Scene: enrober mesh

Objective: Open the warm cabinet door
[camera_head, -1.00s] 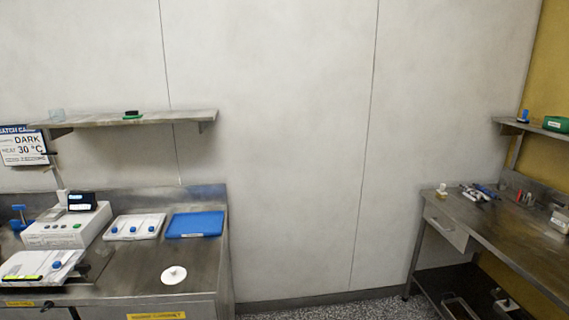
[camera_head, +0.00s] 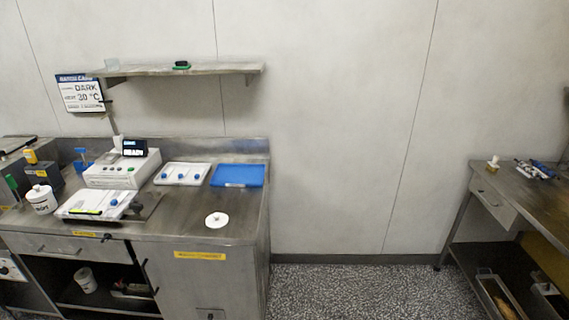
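The warm cabinet door (camera_head: 205,284) is the grey metal front under the right end of the left steel bench. It carries a yellow label strip (camera_head: 200,256), too small to read surely. The door looks closed, with its lower part cut off by the picture's bottom edge. A dark handle-like bar shows near its left edge. A small plate sits low on the front, partly cut off. Neither of my grippers is in view.
The bench top (camera_head: 190,217) holds a white device (camera_head: 122,170), a white tray, a blue tray (camera_head: 238,175) and a white disc. Left of the door is an open shelf bay (camera_head: 75,283). Speckled floor (camera_head: 350,290) is clear between this bench and the right bench (camera_head: 530,198).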

